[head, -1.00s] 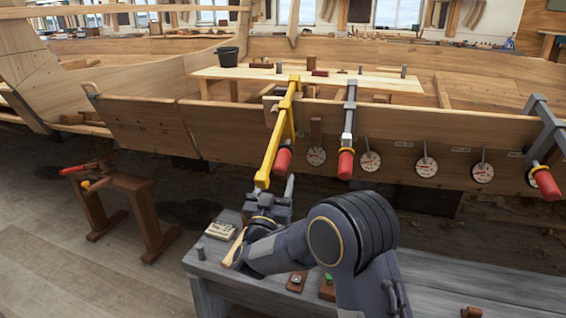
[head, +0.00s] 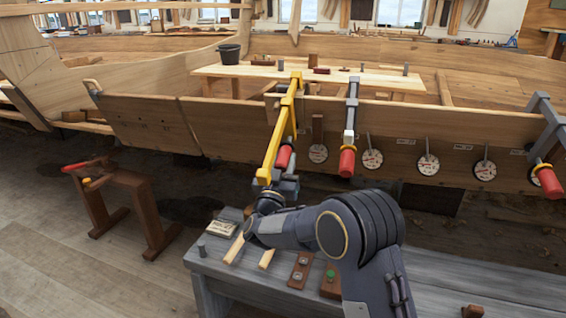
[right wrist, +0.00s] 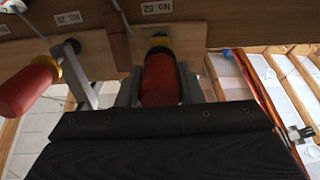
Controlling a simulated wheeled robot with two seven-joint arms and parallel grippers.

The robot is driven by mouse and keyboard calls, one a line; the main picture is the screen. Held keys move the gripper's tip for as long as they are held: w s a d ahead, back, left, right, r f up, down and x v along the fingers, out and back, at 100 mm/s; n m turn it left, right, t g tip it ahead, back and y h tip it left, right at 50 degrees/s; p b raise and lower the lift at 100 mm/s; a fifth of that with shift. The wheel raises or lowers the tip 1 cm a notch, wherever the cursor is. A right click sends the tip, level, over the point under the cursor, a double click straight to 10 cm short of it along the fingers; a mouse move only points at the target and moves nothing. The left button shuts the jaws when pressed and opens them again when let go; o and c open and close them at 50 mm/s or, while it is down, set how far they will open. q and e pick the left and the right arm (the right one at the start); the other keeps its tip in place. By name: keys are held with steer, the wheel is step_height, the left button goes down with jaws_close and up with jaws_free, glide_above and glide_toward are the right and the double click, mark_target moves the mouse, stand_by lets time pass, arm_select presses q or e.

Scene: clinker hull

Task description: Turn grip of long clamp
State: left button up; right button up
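The long clamp (head: 275,138) is a yellow bar hooked over the hull plank in the head view, its lower end slanting toward me. Its red grip (head: 284,158) hangs under the plank and shows in the right wrist view (right wrist: 160,80) with a yellow collar at its far end. My right gripper (head: 287,186) is at the lower end of this grip. In the right wrist view its two fingers (right wrist: 160,92) stand on either side of the grip, seemingly with narrow gaps. The grip's near end is hidden by the gripper body. My left gripper is not in view.
A grey clamp (head: 350,120) with a red grip hangs just right, and another clamp (head: 545,125) at the far right. Several round dials (head: 372,160) line the plank. A grey bench (head: 440,285) lies below my arm; a wooden trestle (head: 125,200) stands left.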

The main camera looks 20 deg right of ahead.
steer(key=shift+c, duration=0.9)
steer(key=shift+f+m+b, duration=0.15)
steer(key=shift+m+b, duration=0.25)
steer(key=shift+b, duration=0.25)
steer(key=m+b, duration=0.5)
steer(key=b, duration=0.2)
steer(key=shift+f, duration=0.15)
steer(key=shift+r+m+b, duration=0.2)
steer(key=shift+m+b, duration=1.2)
steer(key=shift+b, duration=0.2)
steer(key=shift+a, duration=0.1)
steer(key=o, duration=1)
steer(key=shift+r, duration=0.1)
steer(key=p+v, duration=0.1)
steer(key=v, duration=0.7)
